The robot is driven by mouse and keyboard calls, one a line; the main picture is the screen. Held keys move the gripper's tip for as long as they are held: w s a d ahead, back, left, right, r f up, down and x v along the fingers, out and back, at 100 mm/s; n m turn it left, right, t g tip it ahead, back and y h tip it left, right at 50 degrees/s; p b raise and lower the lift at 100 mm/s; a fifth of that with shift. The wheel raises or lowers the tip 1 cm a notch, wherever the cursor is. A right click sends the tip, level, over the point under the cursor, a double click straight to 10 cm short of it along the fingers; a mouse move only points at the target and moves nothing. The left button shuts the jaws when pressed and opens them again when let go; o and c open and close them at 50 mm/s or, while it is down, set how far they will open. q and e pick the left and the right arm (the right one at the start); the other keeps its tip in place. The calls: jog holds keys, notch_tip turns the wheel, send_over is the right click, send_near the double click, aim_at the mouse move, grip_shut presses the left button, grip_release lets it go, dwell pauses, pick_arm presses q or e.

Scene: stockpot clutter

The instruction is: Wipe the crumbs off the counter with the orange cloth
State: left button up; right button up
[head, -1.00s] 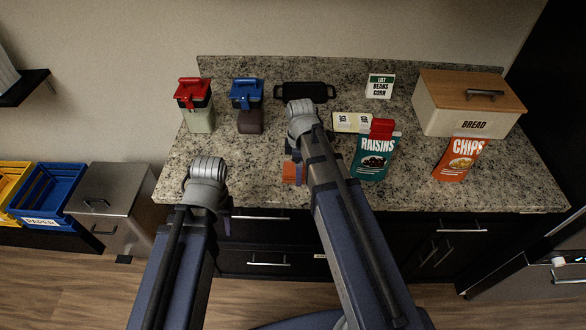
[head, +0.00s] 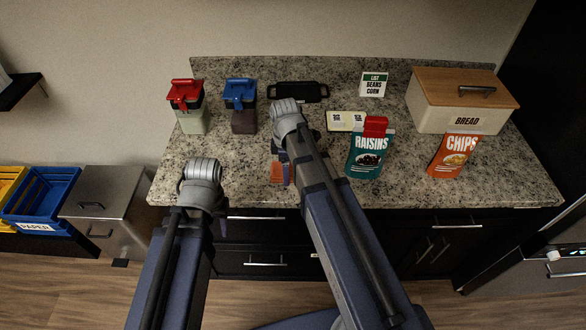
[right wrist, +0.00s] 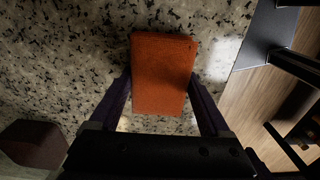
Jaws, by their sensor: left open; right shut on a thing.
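The orange cloth (head: 277,173) lies on the speckled granite counter (head: 225,180) near its front edge. It also shows in the right wrist view as a flat orange block (right wrist: 162,75) between the fingers. My right gripper (head: 284,172) is shut on the cloth; in the right wrist view its two dark fingers (right wrist: 160,95) press the cloth's sides. My left gripper (head: 223,226) is open and empty, in front of the counter's front edge, left of the cloth. I cannot pick out crumbs from the dark specks of the granite.
A red-lidded container (head: 189,118) and a blue-lidded one (head: 243,118) stand back left. A black tray (head: 298,92), a card (head: 345,121), raisins (head: 366,158), chips (head: 452,157) and a bread box (head: 455,108) stand behind and right. The counter's front left is clear.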

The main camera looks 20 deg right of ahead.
aim_at(273, 167)
jog(key=shift+w+a, duration=0.25)
jog(key=shift+a, duration=0.4)
jog(key=shift+w+a, duration=0.25)
jog(key=shift+a, duration=0.35)
jog(key=shift+w+a, duration=0.25)
jog(key=shift+a, duration=0.4)
jog(key=shift+w+a, duration=0.25)
jog(key=shift+a, duration=0.5)
jog(key=shift+w+a, duration=0.25)
jog(key=shift+a, duration=0.5)
jog(key=shift+a, duration=0.1)
jog(key=shift+w+a, duration=0.3)
jog(key=shift+a, duration=0.5)
jog(key=shift+w+a, duration=0.25)
jog(key=shift+a, duration=0.5)
jog(key=shift+r+p, duration=0.2)
jog(key=shift+p, duration=0.1)
notch_tip(273, 167, up, 6)
jog(key=p, duration=0.5)
jog(key=shift+f+p, duration=0.1)
jog(key=shift+p, duration=0.3)
